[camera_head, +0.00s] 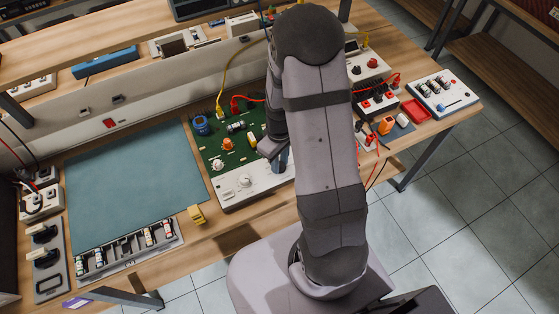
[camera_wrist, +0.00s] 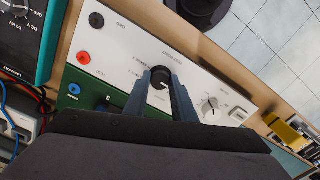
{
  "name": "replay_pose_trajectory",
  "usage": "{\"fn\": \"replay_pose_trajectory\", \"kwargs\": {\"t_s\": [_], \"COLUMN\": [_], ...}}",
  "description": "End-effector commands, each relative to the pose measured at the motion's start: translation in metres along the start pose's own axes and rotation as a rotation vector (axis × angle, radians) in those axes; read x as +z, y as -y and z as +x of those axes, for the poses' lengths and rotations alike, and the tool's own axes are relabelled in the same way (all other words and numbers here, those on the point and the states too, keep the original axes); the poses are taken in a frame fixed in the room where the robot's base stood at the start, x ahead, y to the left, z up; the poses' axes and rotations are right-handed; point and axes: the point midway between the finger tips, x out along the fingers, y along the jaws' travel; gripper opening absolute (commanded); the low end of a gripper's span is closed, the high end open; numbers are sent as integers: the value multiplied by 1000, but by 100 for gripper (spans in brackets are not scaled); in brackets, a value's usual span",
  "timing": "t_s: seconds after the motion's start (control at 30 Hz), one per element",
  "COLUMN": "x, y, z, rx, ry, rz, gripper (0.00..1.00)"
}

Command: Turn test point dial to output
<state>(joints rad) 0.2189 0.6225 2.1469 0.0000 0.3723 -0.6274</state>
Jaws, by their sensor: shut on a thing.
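The dial (camera_wrist: 161,76) is a round black knob with a small white mark on the white front panel (camera_wrist: 195,75) of a green circuit board. In the wrist view my gripper (camera_wrist: 163,79) has one finger on each side of the dial and is shut on it. The printing around the dial is upside down and too small to read surely. In the head view my gripper (camera_head: 279,158) is over the right part of the white panel (camera_head: 236,186), and my arm hides the dial.
A second knob (camera_wrist: 210,105) and red (camera_wrist: 84,58) and black (camera_wrist: 97,20) sockets are on the panel. A yellow object (camera_head: 196,214) lies near the bench's front edge. A bare teal mat (camera_head: 130,185) is at left. Cables run behind the board.

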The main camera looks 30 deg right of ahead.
Motion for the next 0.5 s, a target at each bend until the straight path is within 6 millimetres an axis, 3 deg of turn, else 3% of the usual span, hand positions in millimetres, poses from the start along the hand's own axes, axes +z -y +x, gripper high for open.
{"fn": "replay_pose_trajectory", "kwargs": {"t_s": [0.5], "x": [0], "y": [0], "z": [-1], "rx": [0], "ry": [0], "rz": [474], "gripper": [1]}}
